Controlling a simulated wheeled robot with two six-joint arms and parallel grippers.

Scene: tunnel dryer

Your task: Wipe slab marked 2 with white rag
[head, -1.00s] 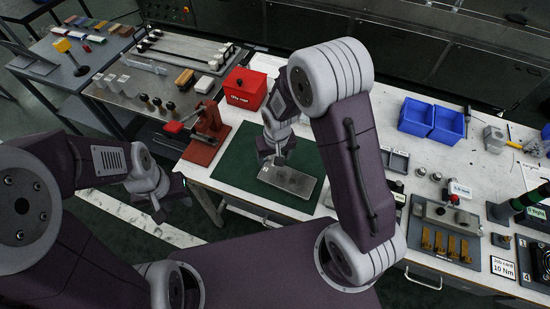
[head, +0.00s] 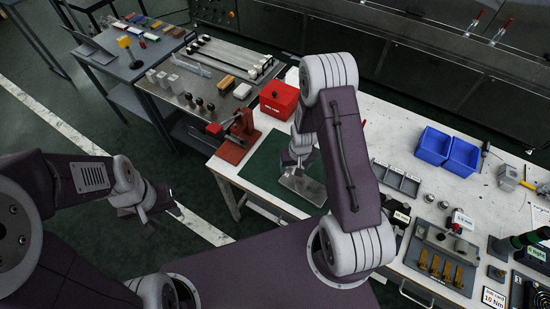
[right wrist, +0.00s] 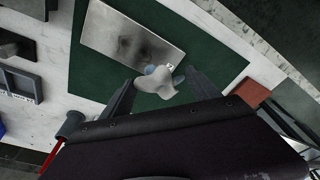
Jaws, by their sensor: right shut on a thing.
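The slab (right wrist: 130,38) is a grey metal plate lying on a green mat (right wrist: 215,55). A dark smudge covers its middle in the right wrist view. A small label with a mark shows at its edge by the rag; I cannot read the number surely. My right gripper (right wrist: 157,92) is shut on the white rag (right wrist: 155,80), which hangs at the slab's near edge; I cannot tell if it touches. In the head view the slab (head: 305,188) is partly behind my right arm, with the right gripper (head: 293,165) over its left end. My left gripper (head: 160,213) is open and empty, off the table.
A red box (head: 278,100) and a red press (head: 238,138) stand left of the mat. Blue bins (head: 433,145), a grey divided tray (head: 396,180) and a fixture plate with brass pieces (head: 440,255) are to the right. A side table (head: 205,85) holds blocks and stamps.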

